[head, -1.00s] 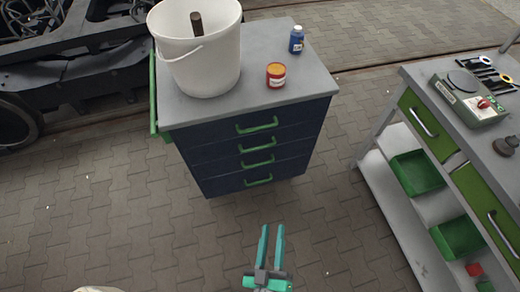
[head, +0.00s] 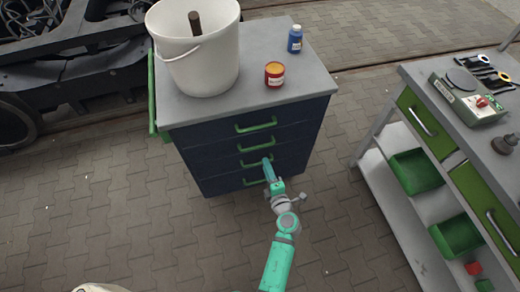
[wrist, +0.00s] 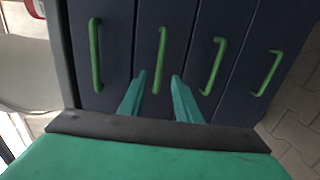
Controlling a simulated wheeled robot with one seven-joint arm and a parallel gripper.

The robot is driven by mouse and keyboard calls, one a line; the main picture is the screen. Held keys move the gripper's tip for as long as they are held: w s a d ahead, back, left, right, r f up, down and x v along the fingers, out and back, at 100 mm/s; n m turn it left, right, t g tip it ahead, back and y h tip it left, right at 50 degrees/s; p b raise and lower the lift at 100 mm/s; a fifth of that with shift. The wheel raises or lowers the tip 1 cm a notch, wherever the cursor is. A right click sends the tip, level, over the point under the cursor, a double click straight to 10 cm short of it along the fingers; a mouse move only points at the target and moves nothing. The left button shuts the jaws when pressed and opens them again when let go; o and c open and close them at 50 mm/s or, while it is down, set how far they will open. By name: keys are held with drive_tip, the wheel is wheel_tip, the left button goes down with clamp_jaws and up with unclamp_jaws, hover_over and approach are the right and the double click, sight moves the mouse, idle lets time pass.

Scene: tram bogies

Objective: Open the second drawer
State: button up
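The dark blue drawer cabinet (head: 190,155) has a column of drawers with green bar handles. The second drawer's handle (head: 257,145) is second from the top. In the wrist view the drawers run sideways, top one at left, and the second handle (wrist: 162,55) is second from left. My gripper (head: 267,163) is in front of the cabinet, over the lower handles in the head view. In the wrist view my gripper (wrist: 159,76) is open, its fingers either side of the second handle's near end. Whether they reach around the bar is unclear. All drawers look shut.
On the cabinet top stand a white bucket (head: 200,60), a red-orange can (head: 274,75) and a blue bottle (head: 295,38). A grey workbench (head: 440,120) with green drawers and bins stands at right. Paved floor (head: 110,225) is free at left.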

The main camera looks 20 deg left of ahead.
drive_tip(key=x, duration=1)
drive_tip(key=shift+w+a, duration=0.15)
drive_tip(key=shift+w, duration=0.05)
drive_tip(key=shift+f, duration=0.1)
clamp_jaws()
